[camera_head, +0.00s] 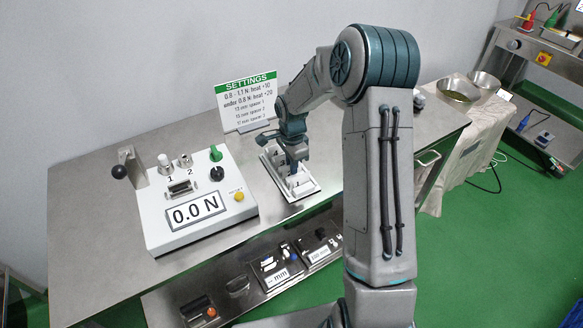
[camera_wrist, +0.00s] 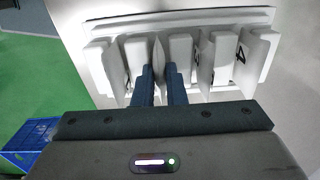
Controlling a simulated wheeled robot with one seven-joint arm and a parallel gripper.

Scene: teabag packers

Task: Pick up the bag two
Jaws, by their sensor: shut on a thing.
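The white bags stand upright in a row in a white slotted rack (camera_head: 310,192) on the steel table. In the wrist view the rack (camera_wrist: 262,17) spans the top, and the rightmost bag (camera_wrist: 259,52) shows a 4. My gripper (camera_wrist: 159,75) has its dark blue fingers close together on the second bag from the left, bag two (camera_wrist: 158,52), whose own number is not readable. The bag still stands in the row, between white blocks. In the head view my gripper (camera_head: 294,167) points down into the rack and hides much of it.
A tester box (camera_head: 160,238) reading 0.0 N stands left of the rack. A SETTINGS sign (camera_head: 247,100) stands behind it. Neighbouring bags, one on the left (camera_wrist: 116,75) and one on the right (camera_wrist: 205,62), are close to my fingers. A lower shelf holds several small parts.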

